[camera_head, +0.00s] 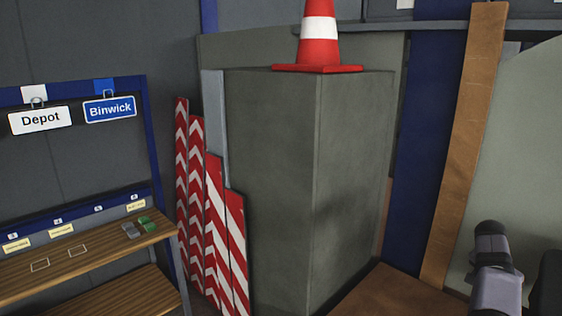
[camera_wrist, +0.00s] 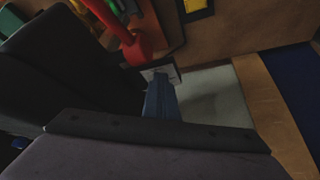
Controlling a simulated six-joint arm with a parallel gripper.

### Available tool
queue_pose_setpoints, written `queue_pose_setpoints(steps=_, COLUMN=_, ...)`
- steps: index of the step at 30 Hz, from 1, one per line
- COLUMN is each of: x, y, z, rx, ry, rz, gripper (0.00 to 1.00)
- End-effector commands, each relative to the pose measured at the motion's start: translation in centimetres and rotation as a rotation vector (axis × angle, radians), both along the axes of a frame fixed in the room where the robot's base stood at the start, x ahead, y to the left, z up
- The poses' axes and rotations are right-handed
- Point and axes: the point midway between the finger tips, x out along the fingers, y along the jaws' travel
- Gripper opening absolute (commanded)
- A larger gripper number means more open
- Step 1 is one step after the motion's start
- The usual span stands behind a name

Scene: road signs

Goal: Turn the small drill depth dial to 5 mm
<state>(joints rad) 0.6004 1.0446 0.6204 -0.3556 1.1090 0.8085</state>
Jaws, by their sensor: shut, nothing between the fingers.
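The drill and its depth dial are not recognisable in either view. My gripper (camera_wrist: 161,82) shows in the middle of the wrist view as a narrow blue-grey shape with a pale tip, shut and empty. Its tip lies in front of a pale grey surface and below a red object (camera_wrist: 134,45), whose identity I cannot tell. I cannot tell whether they touch. In the head view only part of my arm (camera_head: 495,275) shows at the lower right.
A large grey block (camera_head: 270,180) carries a traffic cone (camera_head: 319,35). Red-and-white striped boards (camera_head: 213,220) lean beside it. At left, a wooden bench (camera_head: 85,262) stands below the Depot sign (camera_head: 40,118) and the Binwick sign (camera_head: 110,107). A wooden plank (camera_head: 465,150) stands at right.

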Motion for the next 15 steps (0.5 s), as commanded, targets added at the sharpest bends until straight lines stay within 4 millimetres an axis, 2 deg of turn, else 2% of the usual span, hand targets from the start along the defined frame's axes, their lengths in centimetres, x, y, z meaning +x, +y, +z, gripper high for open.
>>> queue_pose_setpoints(steps=15, x=1.1, y=0.2, z=0.0, rx=-0.004, ry=-0.003, rz=0.001, gripper=0.0)
